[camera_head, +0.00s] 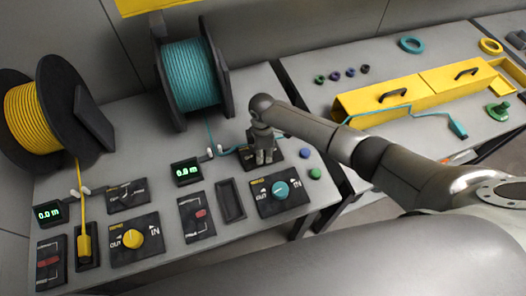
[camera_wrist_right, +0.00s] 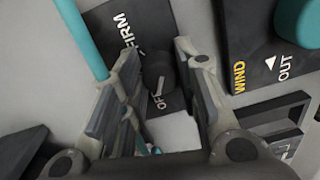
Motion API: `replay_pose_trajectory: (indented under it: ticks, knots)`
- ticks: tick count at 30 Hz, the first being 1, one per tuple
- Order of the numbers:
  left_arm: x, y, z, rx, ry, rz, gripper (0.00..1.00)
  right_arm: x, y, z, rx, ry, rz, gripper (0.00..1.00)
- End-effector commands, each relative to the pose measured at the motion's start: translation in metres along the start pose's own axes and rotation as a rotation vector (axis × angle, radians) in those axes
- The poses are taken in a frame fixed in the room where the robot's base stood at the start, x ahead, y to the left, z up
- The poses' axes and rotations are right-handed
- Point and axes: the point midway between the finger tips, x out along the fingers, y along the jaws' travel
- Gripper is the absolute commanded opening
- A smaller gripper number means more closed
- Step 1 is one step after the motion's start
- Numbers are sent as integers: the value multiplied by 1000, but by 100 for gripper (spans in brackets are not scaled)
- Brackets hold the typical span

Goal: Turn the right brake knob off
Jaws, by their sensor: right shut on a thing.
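The right brake knob (camera_wrist_right: 158,72) is a small dark knob on a black panel (camera_wrist_right: 150,22) lettered FIRM and OFF in the right wrist view. A pale mark near the knob's lower edge lies close to the OFF lettering. My right gripper (camera_wrist_right: 155,78) has its two fingers on either side of the knob and is shut on it. In the head view my right gripper (camera_head: 262,157) reaches down over the brake panel (camera_head: 278,155), below the teal spool, and hides the knob. My left gripper is not in view.
A teal cable (camera_wrist_right: 82,38) runs beside the left finger. The teal wind knob (camera_head: 280,190) sits on a panel just below. The teal spool (camera_head: 190,75) stands behind; a 0.0 m display (camera_head: 187,171) is to the left. Yellow boxes (camera_head: 365,105) lie to the right.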

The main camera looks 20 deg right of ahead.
Motion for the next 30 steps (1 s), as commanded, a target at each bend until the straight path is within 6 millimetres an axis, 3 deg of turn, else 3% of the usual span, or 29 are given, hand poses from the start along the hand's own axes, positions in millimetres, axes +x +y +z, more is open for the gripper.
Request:
replay_pose_trajectory:
  ticks: [3,4,9,20,26,30]
  knots:
    - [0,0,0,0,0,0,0,0,0,0,0,0,0,5]
    - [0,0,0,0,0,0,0,0,0,0,0,0,0,31]
    - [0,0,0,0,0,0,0,0,0,0,1,0,0,51]
    - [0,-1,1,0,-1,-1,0,-3,0,0,1,1,1,51]
    - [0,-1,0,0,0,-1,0,-29,1,0,0,2,4,51]
    - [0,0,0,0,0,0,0,-61,1,0,-1,2,4,51]
